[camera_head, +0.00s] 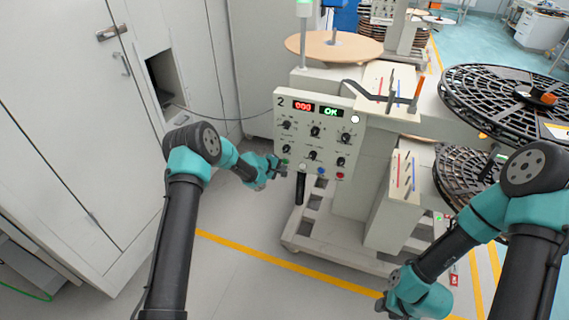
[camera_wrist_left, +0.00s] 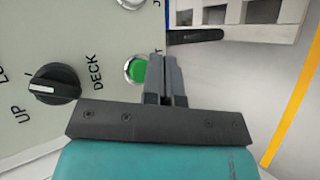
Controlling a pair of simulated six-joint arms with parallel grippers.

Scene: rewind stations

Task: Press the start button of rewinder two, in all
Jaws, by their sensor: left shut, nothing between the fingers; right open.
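Rewinder two's control panel (camera_head: 314,134) bears a "2", a red display reading "000" and a green display reading "OK". Its bottom row has a green button (camera_head: 285,161), a white, a blue and a red button. My left gripper (camera_head: 280,171) is shut and empty at the panel's lower left corner, close to the green button. In the left wrist view the green button (camera_wrist_left: 137,69) shows just left of my closed fingertips (camera_wrist_left: 164,58), which overlap its edge. I cannot tell whether they touch it. My right gripper (camera_head: 383,302) is open and low at the right, away from the panel.
A black knob (camera_wrist_left: 54,86) marked UP and DECK sits near the button. Black slotted reels (camera_head: 505,100) stand at the right, and a tan disc (camera_head: 334,48) behind the panel. White cabinets (camera_head: 75,130) line the left. The floor before the machine is clear.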

